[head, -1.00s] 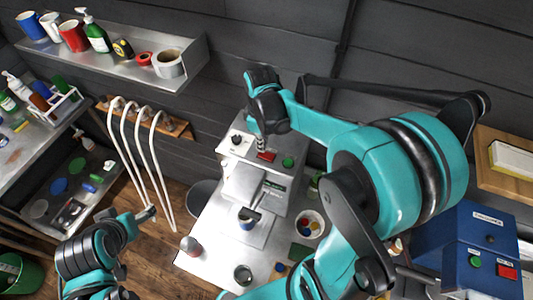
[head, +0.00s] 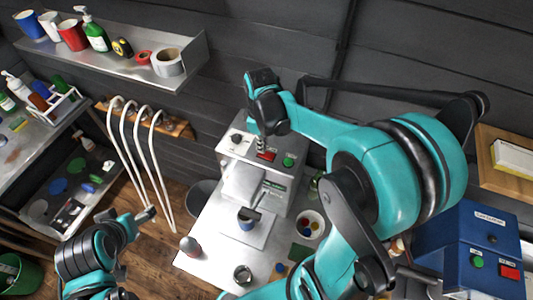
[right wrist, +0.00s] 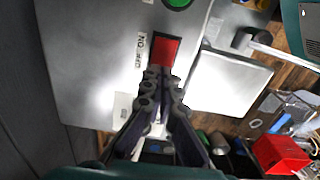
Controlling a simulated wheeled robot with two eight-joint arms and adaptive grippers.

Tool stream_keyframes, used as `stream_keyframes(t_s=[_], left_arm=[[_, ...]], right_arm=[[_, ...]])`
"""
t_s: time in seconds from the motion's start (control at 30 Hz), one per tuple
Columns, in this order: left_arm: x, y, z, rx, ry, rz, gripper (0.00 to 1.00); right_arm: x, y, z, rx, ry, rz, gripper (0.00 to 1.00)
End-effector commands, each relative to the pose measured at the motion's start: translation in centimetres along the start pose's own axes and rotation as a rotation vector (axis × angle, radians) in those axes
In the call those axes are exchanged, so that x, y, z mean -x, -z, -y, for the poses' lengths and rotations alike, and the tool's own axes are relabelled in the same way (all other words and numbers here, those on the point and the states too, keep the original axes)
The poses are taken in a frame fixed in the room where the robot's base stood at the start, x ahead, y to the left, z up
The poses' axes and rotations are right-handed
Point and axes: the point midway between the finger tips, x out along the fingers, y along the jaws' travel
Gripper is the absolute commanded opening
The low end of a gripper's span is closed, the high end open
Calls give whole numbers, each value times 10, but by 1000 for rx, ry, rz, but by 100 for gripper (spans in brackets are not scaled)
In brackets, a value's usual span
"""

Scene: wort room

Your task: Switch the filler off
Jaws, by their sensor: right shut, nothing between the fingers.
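The filler (head: 262,175) is a grey metal machine on the steel bench in the middle of the head view. On its top panel are a red switch (head: 267,157), a green button (head: 289,162) and a black knob (head: 236,138). In the right wrist view the red switch (right wrist: 165,51) has ON and OFF labels beside it. My right gripper (right wrist: 158,74) is shut and empty, its tips at the switch's near edge; I cannot tell whether they press it. It also shows above the panel in the head view (head: 262,150). My left gripper (head: 146,214) is at lower left; its finger state is unclear.
A blue box (head: 470,245) with green and red buttons stands at the right. A cup (head: 247,220) sits under the filler, with a bowl of caps (head: 310,224) beside it. White curved hoses (head: 140,150) hang left. A shelf (head: 110,50) runs along the wall.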

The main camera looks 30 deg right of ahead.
Motion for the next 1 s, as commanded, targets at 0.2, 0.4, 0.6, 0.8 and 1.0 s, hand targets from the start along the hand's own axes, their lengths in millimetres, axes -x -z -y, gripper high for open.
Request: stream_keyframes(t_s=[0.2,0.4,0.6,0.8,1.0], left_arm=[[-3,-2,0,0,0,0,78],[-5,-4,0,0,0,0,78],[-7,-5,0,0,0,0,78],[-10,-7,0,0,0,0,78],[-13,-9,0,0,0,0,78]], right_arm=[[-4,0,0,0,0,0,0],[-7,0,0,0,0,0,0],[-10,0,0,0,0,0,0],[-14,0,0,0,0,0,0],[-18,0,0,0,0,0,0]])
